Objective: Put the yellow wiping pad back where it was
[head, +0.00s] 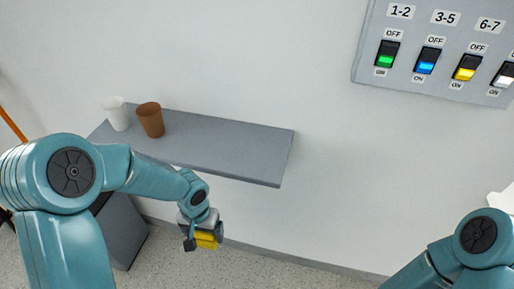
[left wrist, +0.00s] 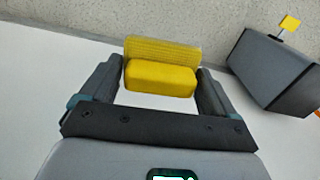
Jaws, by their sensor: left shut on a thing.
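My left gripper (head: 205,241) is shut on the yellow wiping pad (head: 207,240) and holds it in the air, below and in front of the shelf. In the left wrist view the pad (left wrist: 161,76) sits between the two fingers of the gripper (left wrist: 160,85), with a ribbed upper part and a smooth lower part. My right arm enters at the lower right of the head view; its gripper is out of the picture.
A grey wall shelf (head: 235,150) carries a white cup (head: 116,114) and a brown cup (head: 151,120); its right part is bare. A grey box (head: 124,232) stands below it; a grey block with a yellow piece (left wrist: 290,24) shows in the wrist view. A switch panel (head: 440,50) hangs upper right.

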